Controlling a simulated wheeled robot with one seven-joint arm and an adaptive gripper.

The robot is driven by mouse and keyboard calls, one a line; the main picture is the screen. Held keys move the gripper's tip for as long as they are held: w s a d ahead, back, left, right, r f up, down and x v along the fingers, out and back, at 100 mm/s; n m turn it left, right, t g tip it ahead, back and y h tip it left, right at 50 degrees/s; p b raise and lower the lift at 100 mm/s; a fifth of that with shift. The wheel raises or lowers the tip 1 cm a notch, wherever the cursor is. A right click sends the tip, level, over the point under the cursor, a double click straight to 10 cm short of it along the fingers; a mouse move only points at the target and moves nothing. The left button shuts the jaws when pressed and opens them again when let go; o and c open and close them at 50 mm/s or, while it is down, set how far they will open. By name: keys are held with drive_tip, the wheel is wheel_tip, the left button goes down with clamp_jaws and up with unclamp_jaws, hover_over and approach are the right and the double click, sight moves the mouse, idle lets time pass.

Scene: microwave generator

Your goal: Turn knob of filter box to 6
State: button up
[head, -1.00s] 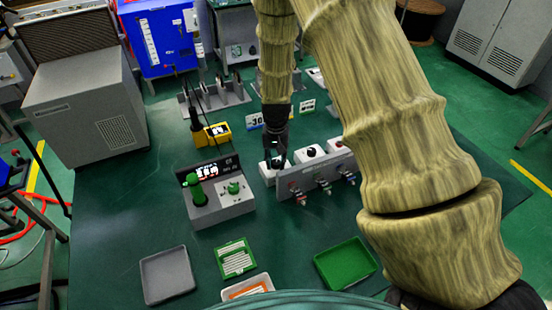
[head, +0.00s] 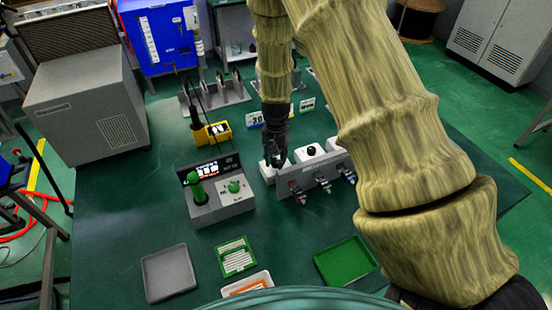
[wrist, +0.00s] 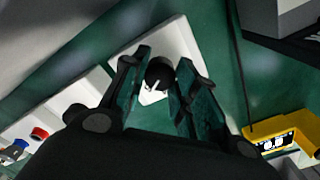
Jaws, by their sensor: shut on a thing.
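A small white box (wrist: 185,42) with a round black knob (wrist: 158,73) shows in the wrist view. The knob has a white pointer mark, and I cannot read any scale numbers around it. My gripper (wrist: 164,62) is shut on this knob, with one finger on each side of it. In the head view my gripper (head: 274,160) comes down onto the white box (head: 267,173), at the left end of a row of white boxes. It hides the knob there.
A second white box with a black knob (head: 311,151) stands just right. A grey panel with several valves (head: 322,178) is in front. A grey console with green controls (head: 217,196) stands left, and a yellow meter (head: 212,133) behind. Trays, including a green one (head: 345,262), lie at the front.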

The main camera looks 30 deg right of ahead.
sight(276, 161)
drive_tip(key=o, duration=1)
wheel_tip(276, 161, up, 12)
idle(0.6)
